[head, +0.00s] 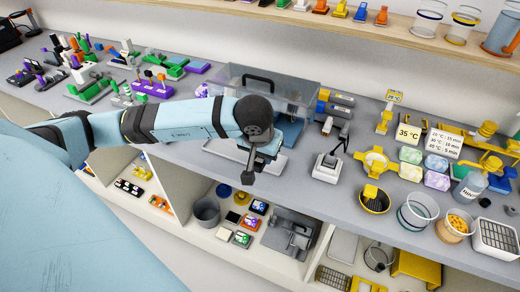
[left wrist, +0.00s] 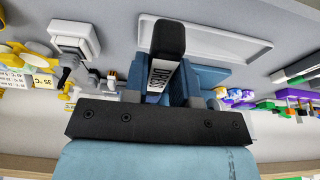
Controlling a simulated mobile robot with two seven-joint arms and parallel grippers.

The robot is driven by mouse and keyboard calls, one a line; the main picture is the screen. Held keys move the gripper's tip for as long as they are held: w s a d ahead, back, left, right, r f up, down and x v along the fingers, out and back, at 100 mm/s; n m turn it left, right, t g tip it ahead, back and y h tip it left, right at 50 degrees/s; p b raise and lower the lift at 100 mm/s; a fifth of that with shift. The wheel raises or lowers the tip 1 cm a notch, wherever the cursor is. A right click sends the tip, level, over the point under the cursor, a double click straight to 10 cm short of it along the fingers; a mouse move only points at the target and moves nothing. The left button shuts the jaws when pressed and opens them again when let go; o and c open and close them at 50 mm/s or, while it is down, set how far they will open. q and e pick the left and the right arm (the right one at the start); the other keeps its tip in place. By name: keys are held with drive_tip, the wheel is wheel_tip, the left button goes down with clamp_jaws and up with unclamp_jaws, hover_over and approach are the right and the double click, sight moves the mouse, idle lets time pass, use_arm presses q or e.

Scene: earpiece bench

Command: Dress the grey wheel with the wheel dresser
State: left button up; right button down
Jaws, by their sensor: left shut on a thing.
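My left gripper (head: 262,160) hangs over the white tray on the bench in the head view. In the left wrist view my left gripper (left wrist: 163,97) is shut on the wheel dresser (left wrist: 168,42), a dark block with a white label reading DRESS. The dresser is held in front of a blue machine body (left wrist: 208,74) on the tray; I cannot tell whether they touch. Part of the blue machine (head: 290,128) also shows behind my wrist in the head view. I cannot make out the grey wheel. My right gripper is not in view.
A clear cover with a black handle (head: 258,82) stands behind my wrist. The white tray (head: 222,148) lies beneath. A white-based device (head: 327,167) stands to the right, then yellow fixtures and glass jars. Coloured parts fill the left bench. A lower shelf holds bins.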

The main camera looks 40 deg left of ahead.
use_arm(q)
drive_tip(key=w+b, duration=0.1)
drive_tip(key=w+f+b, duration=0.1)
drive_tip(key=w+a, duration=0.1)
drive_tip(key=w, duration=0.1)
drive_tip(key=shift+f+b, duration=0.3)
drive_tip(key=shift+b, duration=0.1)
drive_tip(key=shift+w+a+r+b, duration=0.1)
drive_tip(key=shift+w+a+b, duration=0.1)
drive_tip(key=shift+w, duration=0.55)
drive_tip(key=shift+w+a+b, duration=0.1)
drive_tip(key=shift+w+b, duration=0.1)
drive_tip(key=shift+w, duration=0.5)
drive_tip(key=shift+w+a, duration=0.15)
drive_tip(key=shift+w, duration=0.35)
drive_tip(key=shift+d+b, duration=0.3)
drive_tip(key=shift+b, duration=0.2)
drive_tip(key=shift+a+b, duration=0.35)
drive_tip(key=shift+a, duration=0.25)
idle(0.5)
drive_tip(key=shift+d, duration=0.3)
idle(0.4)
drive_tip(key=shift+b, duration=0.45)
drive_tip(key=shift+s, duration=0.15)
